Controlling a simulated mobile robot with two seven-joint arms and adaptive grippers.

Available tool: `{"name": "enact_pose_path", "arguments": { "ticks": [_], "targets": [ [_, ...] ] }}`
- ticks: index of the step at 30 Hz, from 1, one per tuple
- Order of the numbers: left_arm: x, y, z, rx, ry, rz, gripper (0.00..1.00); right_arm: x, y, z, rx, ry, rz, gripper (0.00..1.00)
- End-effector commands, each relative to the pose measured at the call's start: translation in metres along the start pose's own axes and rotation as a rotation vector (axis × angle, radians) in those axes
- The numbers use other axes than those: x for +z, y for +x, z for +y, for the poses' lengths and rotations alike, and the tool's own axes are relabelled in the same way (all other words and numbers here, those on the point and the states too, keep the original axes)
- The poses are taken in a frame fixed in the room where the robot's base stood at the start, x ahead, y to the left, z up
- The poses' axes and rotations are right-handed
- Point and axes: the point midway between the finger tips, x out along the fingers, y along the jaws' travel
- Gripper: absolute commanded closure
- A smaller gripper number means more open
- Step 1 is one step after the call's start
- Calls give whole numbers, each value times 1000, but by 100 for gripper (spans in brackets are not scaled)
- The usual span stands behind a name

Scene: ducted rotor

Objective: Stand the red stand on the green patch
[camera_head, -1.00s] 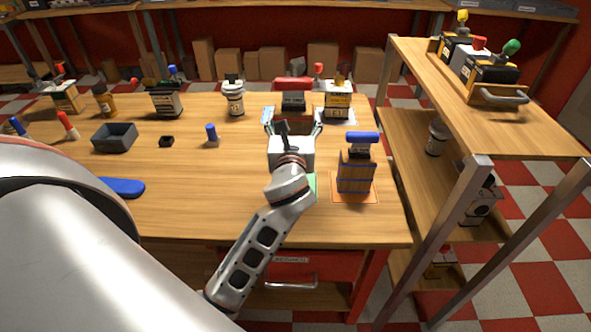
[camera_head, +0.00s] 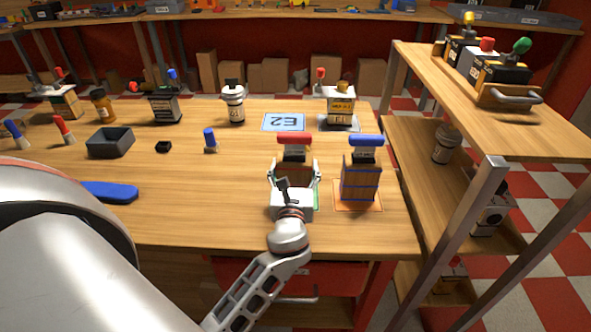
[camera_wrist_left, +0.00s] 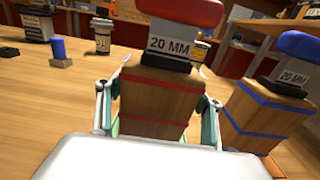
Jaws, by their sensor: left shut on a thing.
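The red stand (camera_head: 295,142) is a wooden block with red bands, a "20 MM" label and a red top. My left gripper (camera_head: 294,174) is shut on its wooden body, one finger on each side. In the left wrist view the red stand (camera_wrist_left: 160,92) looks upright between the fingers. The green patch (camera_head: 317,203) shows only as a thin sliver beside the gripper; the rest is hidden under the gripper and stand. I cannot tell whether the stand's base touches it. My right gripper is not in view.
The blue stand (camera_head: 361,180) is close on the right, on an orange patch (camera_head: 370,207). A blue patch marked E2 (camera_head: 284,122) lies bare behind. A grey bin (camera_head: 110,143) and small parts are on the left.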

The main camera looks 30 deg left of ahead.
Motion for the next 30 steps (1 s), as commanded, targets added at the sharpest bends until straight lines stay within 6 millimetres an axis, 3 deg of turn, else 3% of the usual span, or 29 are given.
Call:
{"name": "enact_pose_path", "arguments": {
  "ticks": [10, 11, 12, 24, 30],
  "targets": [
    [-1, 0, 0, 0, -2, -3, 66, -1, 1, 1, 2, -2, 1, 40],
    [-1, 0, 0, 0, -2, -1, 26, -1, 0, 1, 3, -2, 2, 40],
    [-1, 0, 0, 0, -2, -1, 17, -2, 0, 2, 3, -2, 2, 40],
    [4, 0, 0, 0, -2, -3, 17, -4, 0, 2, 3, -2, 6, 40],
    [1, -27, 0, -1, -2, 1, 17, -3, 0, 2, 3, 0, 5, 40]
  ]
}}
